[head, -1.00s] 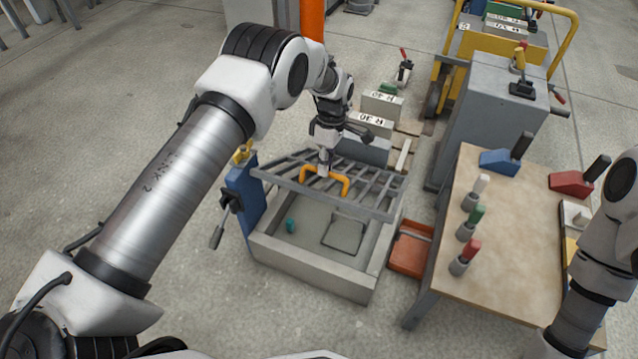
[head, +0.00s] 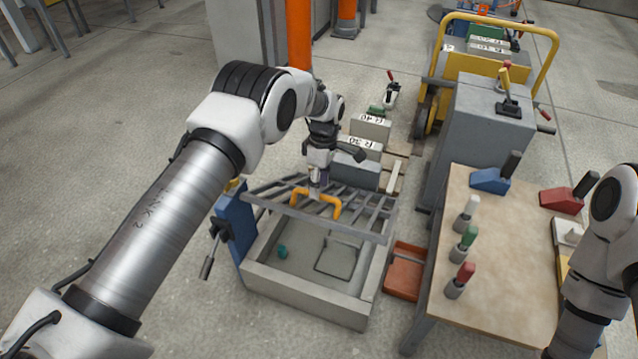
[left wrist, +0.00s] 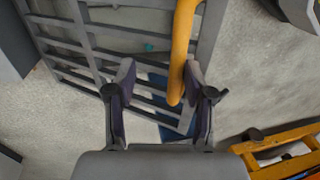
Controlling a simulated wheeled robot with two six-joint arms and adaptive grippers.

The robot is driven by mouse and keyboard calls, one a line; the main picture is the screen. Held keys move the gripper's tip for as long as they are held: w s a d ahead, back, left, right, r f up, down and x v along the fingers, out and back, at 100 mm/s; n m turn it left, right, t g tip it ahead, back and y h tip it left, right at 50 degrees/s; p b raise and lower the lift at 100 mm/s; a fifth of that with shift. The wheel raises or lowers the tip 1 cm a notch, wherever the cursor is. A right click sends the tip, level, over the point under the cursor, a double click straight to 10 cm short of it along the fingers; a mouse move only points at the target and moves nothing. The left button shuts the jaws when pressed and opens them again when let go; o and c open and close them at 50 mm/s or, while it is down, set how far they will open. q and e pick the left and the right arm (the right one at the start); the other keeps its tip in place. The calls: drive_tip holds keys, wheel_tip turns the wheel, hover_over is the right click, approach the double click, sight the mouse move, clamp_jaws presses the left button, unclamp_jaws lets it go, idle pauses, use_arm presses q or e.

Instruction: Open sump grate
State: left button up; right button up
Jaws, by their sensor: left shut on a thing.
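The grey barred sump grate (head: 350,222) is tilted, its near edge raised above the rim of the sump box (head: 305,294). The grate also shows in the left wrist view (left wrist: 85,48). An orange-yellow handle (head: 297,196) stands on the grate; it also shows in the wrist view (left wrist: 182,45). My left gripper (head: 317,192) is shut on this handle; in the wrist view the handle lies between its fingers, close to the right one. The box floor is visible under the grate, with a small teal object (head: 283,252). My right gripper is out of view.
A blue post (head: 234,230) with a lever stands at the box's left. An orange-red tray (head: 404,272) lies at its right, beside a wooden-topped table (head: 500,260) with coloured-handled tools. Grey labelled blocks (head: 370,132) stand behind. The floor at left is open.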

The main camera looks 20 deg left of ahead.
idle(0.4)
use_arm(q)
wheel_tip(320, 180, up, 12)
drive_tip(key=w, duration=0.2)
drive_tip(key=shift+w, duration=0.15)
drive_tip(key=shift+f, duration=0.15)
